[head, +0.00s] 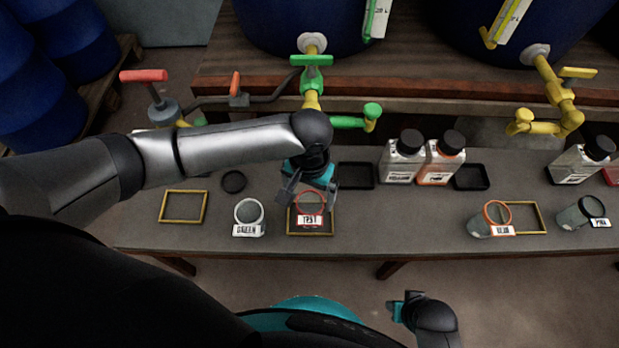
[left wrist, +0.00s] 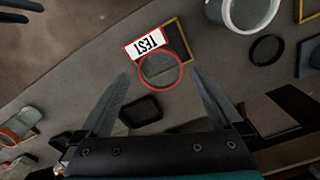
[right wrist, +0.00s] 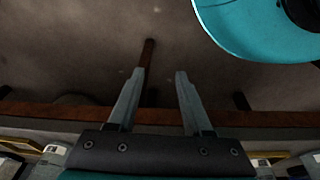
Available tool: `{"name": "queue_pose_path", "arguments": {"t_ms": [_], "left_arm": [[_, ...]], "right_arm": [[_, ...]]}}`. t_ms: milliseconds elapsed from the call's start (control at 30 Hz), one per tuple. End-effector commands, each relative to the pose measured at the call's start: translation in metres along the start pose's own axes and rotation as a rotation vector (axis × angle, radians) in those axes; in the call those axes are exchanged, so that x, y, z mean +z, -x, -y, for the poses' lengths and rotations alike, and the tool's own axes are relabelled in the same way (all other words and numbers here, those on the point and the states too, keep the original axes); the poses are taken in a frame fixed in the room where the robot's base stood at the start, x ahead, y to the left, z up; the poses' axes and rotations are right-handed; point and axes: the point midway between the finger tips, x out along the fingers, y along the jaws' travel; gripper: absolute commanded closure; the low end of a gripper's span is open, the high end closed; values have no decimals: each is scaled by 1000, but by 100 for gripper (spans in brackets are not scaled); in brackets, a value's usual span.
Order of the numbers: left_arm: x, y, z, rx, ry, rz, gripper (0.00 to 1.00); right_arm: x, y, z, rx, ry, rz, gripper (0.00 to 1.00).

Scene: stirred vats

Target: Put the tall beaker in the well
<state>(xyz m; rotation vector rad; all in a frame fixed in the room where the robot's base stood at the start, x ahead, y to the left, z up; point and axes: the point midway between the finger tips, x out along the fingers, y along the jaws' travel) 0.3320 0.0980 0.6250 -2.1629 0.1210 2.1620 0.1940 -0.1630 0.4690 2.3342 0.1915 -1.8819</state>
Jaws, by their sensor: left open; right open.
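A clear beaker with a red rim and a TEST label (head: 310,203) stands at a yellow-edged square frame (head: 310,234) on the grey bench. It also shows in the left wrist view (left wrist: 160,71). My left gripper (head: 308,192) is open above it, with its fingertips to either side of the rim; I cannot tell whether they touch. Other beakers are a white-rimmed GREEN one (head: 249,212), an orange-rimmed one (head: 482,222) and a black-rimmed one (head: 580,213). I cannot tell which is the tall one. My right gripper (right wrist: 158,75) is open and empty, off the bench's front edge.
A black ring (head: 233,181), black trays (head: 356,175) (head: 471,177) and an empty yellow frame (head: 183,206) lie on the bench; I cannot tell which is the well. Bottles (head: 403,157) (head: 441,160) stand behind. Green taps (head: 371,113) and yellow taps (head: 563,97) overhang the bench's back.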

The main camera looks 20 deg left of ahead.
Motion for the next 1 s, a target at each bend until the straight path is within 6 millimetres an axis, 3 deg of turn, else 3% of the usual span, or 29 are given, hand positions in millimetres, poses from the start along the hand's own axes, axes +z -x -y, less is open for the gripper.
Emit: {"name": "queue_pose_path", "arguments": {"t_ms": [500, 1000], "left_arm": [[0, 37, 0, 1, 1, 0, 0], [0, 42, 0, 0, 0, 0, 0]], "right_arm": [[30, -30, -14, 20, 9, 7, 50], [36, -34, -16, 22, 10, 6, 50]]}}
